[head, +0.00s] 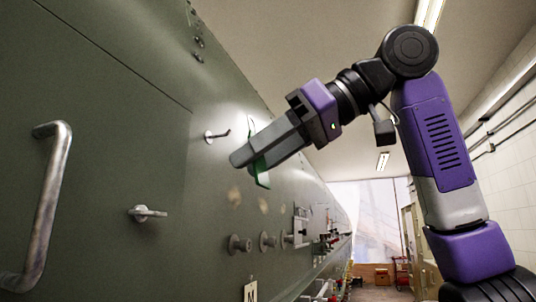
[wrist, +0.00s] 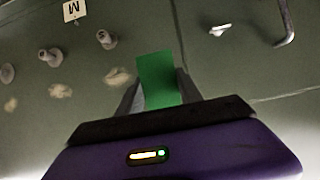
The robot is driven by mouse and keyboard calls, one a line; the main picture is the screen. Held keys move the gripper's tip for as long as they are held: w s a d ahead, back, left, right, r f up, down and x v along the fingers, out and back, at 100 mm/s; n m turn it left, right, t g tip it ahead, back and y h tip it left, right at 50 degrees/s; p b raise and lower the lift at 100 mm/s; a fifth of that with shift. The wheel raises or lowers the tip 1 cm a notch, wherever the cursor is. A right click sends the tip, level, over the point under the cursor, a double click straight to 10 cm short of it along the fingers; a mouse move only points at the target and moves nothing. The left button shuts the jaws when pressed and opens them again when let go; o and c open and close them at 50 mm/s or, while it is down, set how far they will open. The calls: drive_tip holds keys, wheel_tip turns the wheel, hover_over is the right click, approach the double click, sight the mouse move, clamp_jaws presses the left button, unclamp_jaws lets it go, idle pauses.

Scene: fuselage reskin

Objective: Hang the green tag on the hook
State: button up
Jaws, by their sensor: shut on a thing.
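The green tag (head: 262,178) is a thin flat piece held between the fingers of my gripper (head: 248,152), with its ends showing above and below them in the head view. It also shows as a green rectangle (wrist: 157,78) between the two grey fingers in the wrist view. The small hook (head: 216,136) sticks out of the green wall panel, just left of and above my fingertips in the head view. No contact between tag and hook is visible, and the gap in depth is hard to judge. I do not see the hook in the wrist view.
A large metal handle (head: 45,200) and a small latch (head: 147,213) stick out of the panel at left. Several round knobs (head: 240,244) sit below my gripper, near a label marked M (head: 250,291). The aisle to the right of the panel is open.

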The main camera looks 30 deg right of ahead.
drive_tip(key=shift+w+a+f, duration=0.1)
drive_tip(key=shift+w+a, duration=0.45)
drive_tip(key=shift+w, duration=0.2)
drive_tip(key=shift+w+a+f, duration=0.1)
drive_tip(key=shift+w+a, duration=0.4)
drive_tip(key=shift+w, duration=0.2)
drive_tip(key=shift+x, duration=0.9)
drive_tip(key=shift+f, duration=0.1)
drive_tip(key=o, duration=1.4)
drive_tip(key=shift+b+v, duration=0.95)
drive_tip(key=shift+v, duration=2.95)
drive_tip(key=shift+s, duration=0.1)
